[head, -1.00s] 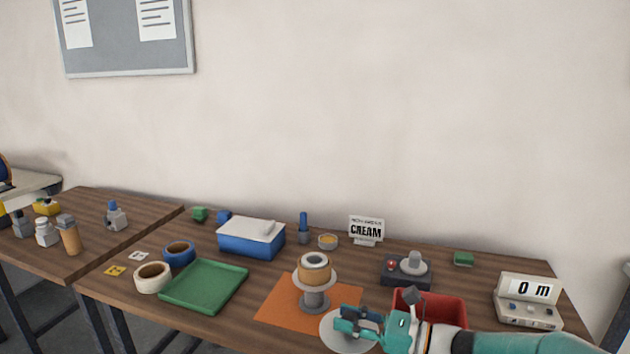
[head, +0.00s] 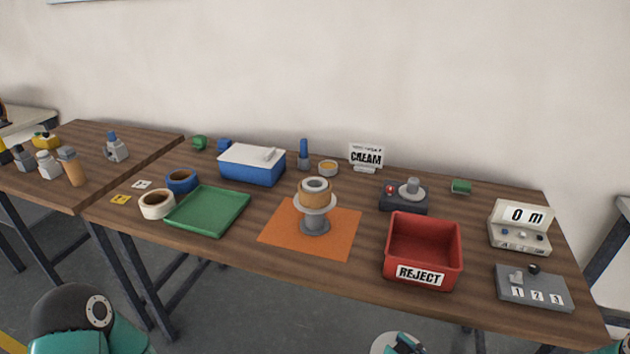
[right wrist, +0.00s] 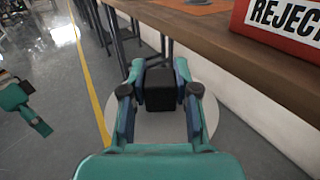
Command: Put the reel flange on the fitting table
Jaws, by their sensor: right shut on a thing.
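The reel flange, a pale grey disc (right wrist: 207,108), is held by my right gripper (right wrist: 160,88). The gripper's fingers are shut on a black block at the disc's middle. In the head view, only part of the disc (head: 380,345) and gripper (head: 404,345) shows at the bottom edge, in front of the table and apart from it. Two wooden tables stand along the wall, a long one (head: 350,273) and one at the left (head: 110,180); I cannot tell which is the fitting table. A teal part, seemingly my left gripper (right wrist: 30,112), shows at the right wrist view's left edge; its jaws are unclear.
The long table bears a red REJECT bin (head: 450,277), a grey switch box (head: 535,290), a grey stand with a tan roll (head: 315,205) on an orange mat (head: 280,232), and a green tray (head: 208,212). Floor lies below the flange.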

